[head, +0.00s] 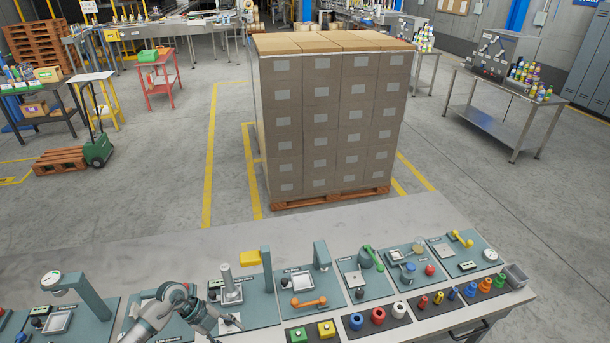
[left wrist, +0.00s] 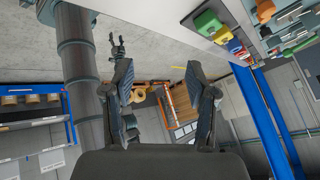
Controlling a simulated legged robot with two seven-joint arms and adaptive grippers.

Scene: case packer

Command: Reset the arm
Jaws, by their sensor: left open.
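My left gripper (left wrist: 158,75) is open in the left wrist view, with nothing between its two dark fingers. In the head view, grey links of my left arm (head: 175,298) are bent over the left part of the workbench (head: 150,243), at the bottom edge. My right gripper cannot be made out in the head view. A small dark claw-like shape (left wrist: 117,48) shows beyond the left finger in the left wrist view; I cannot tell what it is.
Teal fixture panels (head: 373,283) line the bench front, with upright posts near my arm. Coloured rings (head: 378,316) lie at the front right. The bench's back strip is clear. A pallet of boxes (head: 330,120) stands behind it.

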